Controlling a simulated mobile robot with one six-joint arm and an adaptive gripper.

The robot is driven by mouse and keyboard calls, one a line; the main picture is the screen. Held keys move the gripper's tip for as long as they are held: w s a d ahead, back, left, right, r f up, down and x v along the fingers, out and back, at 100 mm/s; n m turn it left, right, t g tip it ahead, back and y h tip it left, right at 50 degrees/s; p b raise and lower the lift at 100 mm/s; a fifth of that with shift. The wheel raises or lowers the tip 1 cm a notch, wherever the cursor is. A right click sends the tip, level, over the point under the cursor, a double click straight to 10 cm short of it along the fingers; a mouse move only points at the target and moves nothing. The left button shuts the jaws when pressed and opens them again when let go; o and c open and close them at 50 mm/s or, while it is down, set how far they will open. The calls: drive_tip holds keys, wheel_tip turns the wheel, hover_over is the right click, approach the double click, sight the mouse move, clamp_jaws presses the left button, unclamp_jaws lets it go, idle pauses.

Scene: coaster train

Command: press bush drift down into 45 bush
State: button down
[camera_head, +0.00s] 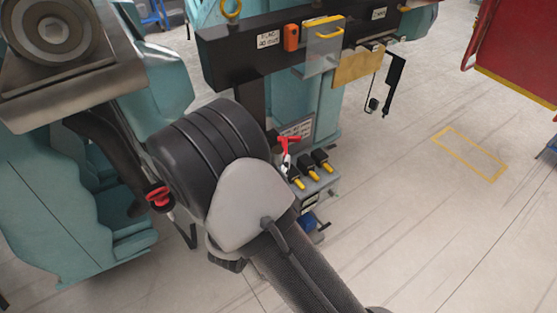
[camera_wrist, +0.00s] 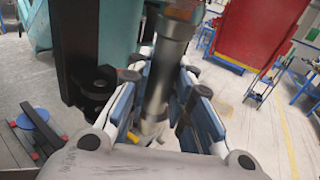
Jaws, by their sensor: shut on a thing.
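In the wrist view my gripper (camera_wrist: 167,68) has its blue-padded fingers closed around a grey metal cylinder, which I take to be the bush drift (camera_wrist: 158,92). The drift stands lengthwise between the pads, slightly tilted in the picture, with a brownish piece (camera_wrist: 184,12) at its upper end. I cannot tell whether that piece belongs to it. The drift's far end and any contact there are unclear. I cannot make out the 45 bush in either view. In the head view my arm hides the gripper and the drift.
A black bracket (camera_wrist: 94,86) is close left of my fingers, by a dark column. In the head view a black rail (camera_head: 222,58) carries an orange box (camera_head: 291,37) and hanging tools. Below it are yellow-tipped black pieces (camera_head: 306,168). The floor at right is open near a red panel (camera_head: 520,50).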

drive_tip(key=shift+w+f+b, duration=0.15)
drive_tip(key=shift+f+b, duration=2.05)
drive_tip(key=shift+f, duration=0.8)
drive_tip(key=shift+f, duration=0.1)
drive_tip(key=shift+s+f+b, duration=0.2)
drive_tip(key=shift+f+b, duration=1.2)
idle(1.8)
drive_tip(key=c, duration=1.3)
unclamp_jaws()
drive_tip(key=shift+c, duration=0.2)
